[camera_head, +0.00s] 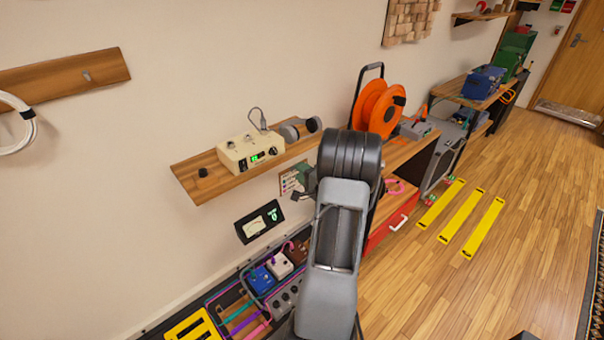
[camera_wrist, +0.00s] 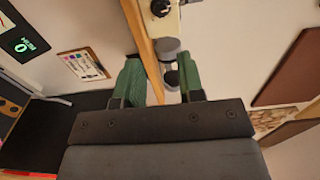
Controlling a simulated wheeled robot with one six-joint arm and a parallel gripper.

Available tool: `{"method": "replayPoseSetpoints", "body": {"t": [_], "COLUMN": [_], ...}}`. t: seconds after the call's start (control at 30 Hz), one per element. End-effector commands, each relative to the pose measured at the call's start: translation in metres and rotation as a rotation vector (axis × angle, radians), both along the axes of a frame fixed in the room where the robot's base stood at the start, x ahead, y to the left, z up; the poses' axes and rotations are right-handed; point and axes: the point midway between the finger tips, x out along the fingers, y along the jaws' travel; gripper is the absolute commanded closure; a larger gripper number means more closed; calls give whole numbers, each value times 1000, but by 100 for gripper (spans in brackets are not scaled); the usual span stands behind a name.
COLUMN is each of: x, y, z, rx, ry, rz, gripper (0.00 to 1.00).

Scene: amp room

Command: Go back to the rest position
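My gripper (camera_wrist: 159,66) shows two green fingers in the wrist view, spread apart with nothing held between them. Beyond the gap are the edge of the wooden wall shelf (camera_wrist: 146,45) and the grey headphones (camera_wrist: 170,48), apart from the fingers as far as I can tell. In the head view my arm rises through the middle, and part of my gripper (camera_head: 303,174) shows just left of it, in front of the wall below the shelf (camera_head: 205,186). The rest of it is hidden behind my arm.
A cream device (camera_head: 250,153) and headphones (camera_head: 301,128) sit on the shelf. Below are a wall meter (camera_head: 259,222) and several pedals, including a blue one (camera_head: 262,280). An orange cable reel (camera_head: 378,107) stands right of my arm. The wooden floor (camera_head: 480,290) at right is largely clear.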

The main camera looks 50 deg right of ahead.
Motion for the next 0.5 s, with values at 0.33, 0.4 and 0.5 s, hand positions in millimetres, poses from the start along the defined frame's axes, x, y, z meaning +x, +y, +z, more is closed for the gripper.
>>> {"method": "replayPoseSetpoints", "body": {"t": [0.33, 0.4, 0.5], "x": [0, 0, 0], "y": [0, 0, -1], "z": [0, 0, -3], "rx": [0, -7, -71], "ry": [0, 1, 26], "rz": [0, 0, -7], "gripper": [64, 64, 64]}}
